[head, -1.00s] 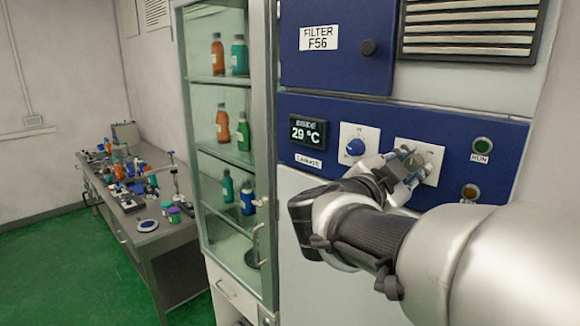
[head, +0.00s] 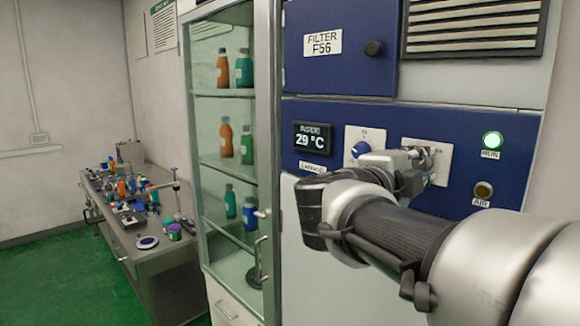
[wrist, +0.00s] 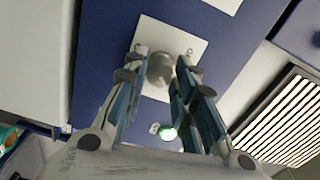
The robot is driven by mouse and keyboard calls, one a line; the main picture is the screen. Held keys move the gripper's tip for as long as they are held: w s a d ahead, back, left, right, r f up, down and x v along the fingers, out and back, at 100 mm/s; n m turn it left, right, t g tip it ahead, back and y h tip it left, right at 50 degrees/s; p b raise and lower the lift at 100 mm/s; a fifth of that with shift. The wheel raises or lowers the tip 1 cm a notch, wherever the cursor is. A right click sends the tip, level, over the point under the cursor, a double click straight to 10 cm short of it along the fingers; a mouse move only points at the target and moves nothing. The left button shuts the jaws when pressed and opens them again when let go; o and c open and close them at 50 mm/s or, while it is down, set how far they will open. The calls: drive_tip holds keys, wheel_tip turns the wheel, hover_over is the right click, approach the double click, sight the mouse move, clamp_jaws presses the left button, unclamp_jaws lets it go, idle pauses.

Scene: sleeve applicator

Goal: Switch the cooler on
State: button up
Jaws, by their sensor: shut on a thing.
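The cooler's blue control panel (head: 465,190) has a display (head: 311,137) reading 29 °C under a small heading. To its right is a blue dial (head: 360,149) on a white plate. Further right is a second white plate (head: 441,152), mostly covered by my gripper (head: 424,160). In the wrist view my gripper (wrist: 161,70) is shut on a grey rotary knob (wrist: 160,68) in the middle of that white plate (wrist: 190,43). The AIR lamp (head: 483,190) is dull amber.
A glass-fronted cabinet (head: 262,130) with several bottles stands left of the cooler. A workbench (head: 150,262) with small items is further left. Above the panel are the FILTER F56 door (head: 338,70) and a vent grille (head: 472,28). Green floor lies clear at far left.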

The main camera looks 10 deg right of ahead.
drive_tip(key=shift+m, duration=0.3)
drive_tip(key=o, duration=1.1)
drive_tip(key=v, duration=1.2)
drive_tip(key=shift+s, duration=0.1)
